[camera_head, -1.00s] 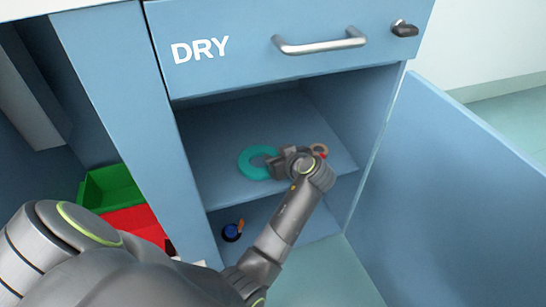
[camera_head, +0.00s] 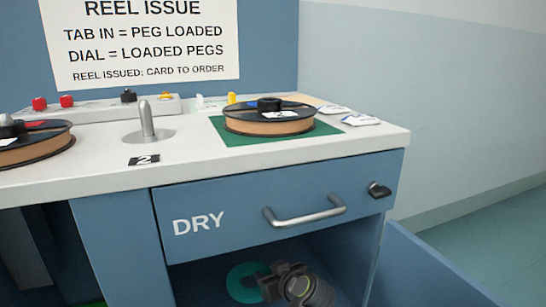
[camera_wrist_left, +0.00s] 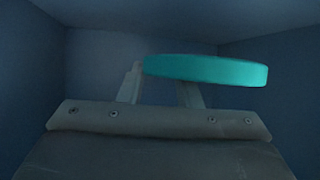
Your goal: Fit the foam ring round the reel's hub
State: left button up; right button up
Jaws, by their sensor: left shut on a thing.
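The teal foam ring (camera_head: 238,284) is inside the open compartment below the DRY drawer, near the bottom of the head view. My left gripper (camera_head: 264,286) reaches in and is shut on the ring's right side. In the left wrist view the ring (camera_wrist_left: 205,70) sits level across the fingertips (camera_wrist_left: 162,88), sticking out to the right. A black reel with a brown winding (camera_head: 268,122) lies flat on a green mat (camera_head: 228,136) on the counter, with a dark hub (camera_head: 269,104) on top. My right gripper is out of view.
Another reel (camera_head: 30,145) lies on the counter at the left, and a metal peg (camera_head: 147,120) stands between the two. The drawer handle (camera_head: 304,214) juts out above the compartment. The open door (camera_head: 425,270) stands at the right. A button panel (camera_head: 100,110) is at the back.

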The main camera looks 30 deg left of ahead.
aim_at(268, 108)
jog(key=k+l, duration=0.1)
jog(key=l, duration=0.25)
jog(key=k+l, duration=0.15)
jog(key=l, duration=0.15)
jog(key=k+l, duration=0.1)
jog(key=l, duration=0.25)
jog(key=k+l, duration=0.15)
jog(key=l, duration=0.15)
